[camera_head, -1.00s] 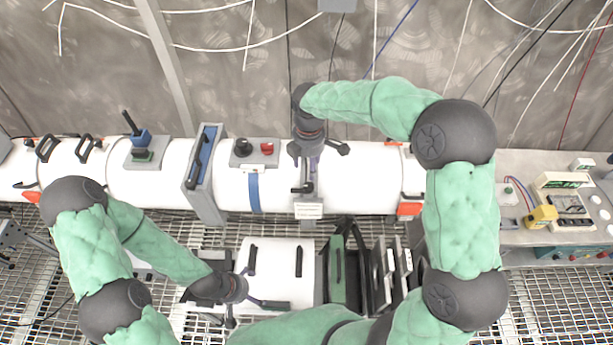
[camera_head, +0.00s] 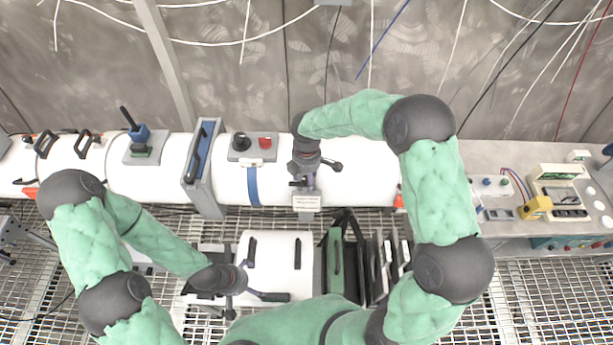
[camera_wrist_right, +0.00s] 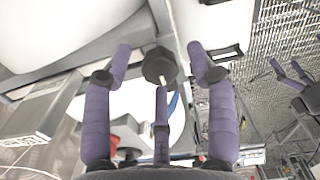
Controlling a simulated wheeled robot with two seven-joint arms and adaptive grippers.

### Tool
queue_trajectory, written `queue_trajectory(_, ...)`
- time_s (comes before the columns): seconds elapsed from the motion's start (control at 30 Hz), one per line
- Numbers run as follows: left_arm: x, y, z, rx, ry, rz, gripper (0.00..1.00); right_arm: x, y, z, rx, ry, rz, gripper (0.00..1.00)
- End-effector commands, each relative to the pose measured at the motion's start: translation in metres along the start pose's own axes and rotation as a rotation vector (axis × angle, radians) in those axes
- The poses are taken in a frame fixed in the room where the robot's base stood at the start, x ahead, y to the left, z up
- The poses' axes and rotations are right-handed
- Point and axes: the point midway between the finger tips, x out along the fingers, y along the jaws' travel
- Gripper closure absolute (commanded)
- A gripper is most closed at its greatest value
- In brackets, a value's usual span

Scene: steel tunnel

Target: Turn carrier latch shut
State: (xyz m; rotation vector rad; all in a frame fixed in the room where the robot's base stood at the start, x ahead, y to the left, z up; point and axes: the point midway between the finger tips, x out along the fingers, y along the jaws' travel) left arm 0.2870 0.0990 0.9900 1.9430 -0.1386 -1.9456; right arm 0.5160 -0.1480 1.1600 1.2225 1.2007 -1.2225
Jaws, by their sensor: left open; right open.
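A black knob (camera_wrist_right: 159,66), which looks like the latch, sits on a grey bar and shows in the right wrist view. My right gripper (camera_wrist_right: 160,58) is open, with its purple fingers on both sides of the knob; I cannot tell whether they touch it. In the head view my right gripper (camera_head: 311,174) is over the front of the white tube (camera_head: 355,178), just above a small white label plate (camera_head: 306,203), and largely covers the latch. My left gripper (camera_head: 258,304) is open and empty, low at the front edge of a white box (camera_head: 276,262) with black handles.
A blue-edged flange (camera_head: 203,165), a blue strap (camera_head: 252,186) and a plate with a red button (camera_head: 264,142) are on the tube left of my right gripper. A bench with a yellow device (camera_head: 535,208) is at right. Metal grating (camera_head: 545,290) covers the floor.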

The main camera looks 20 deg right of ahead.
Motion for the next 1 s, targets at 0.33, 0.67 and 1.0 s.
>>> queue_trajectory(0.33,0.000,0.000,0.000,0.000,0.000,0.000,0.00,0.000,0.000,0.000,0.000,0.000,0.000,0.99)
queue_trajectory(0.67,0.007,-0.002,0.000,0.000,0.000,0.000,0.00,0.001,0.000,0.000,0.063,0.000,0.000,0.99)
queue_trajectory(1.0,0.028,-0.010,-0.001,0.000,0.000,0.000,0.00,0.003,0.000,0.000,0.318,0.000,0.001,0.99)
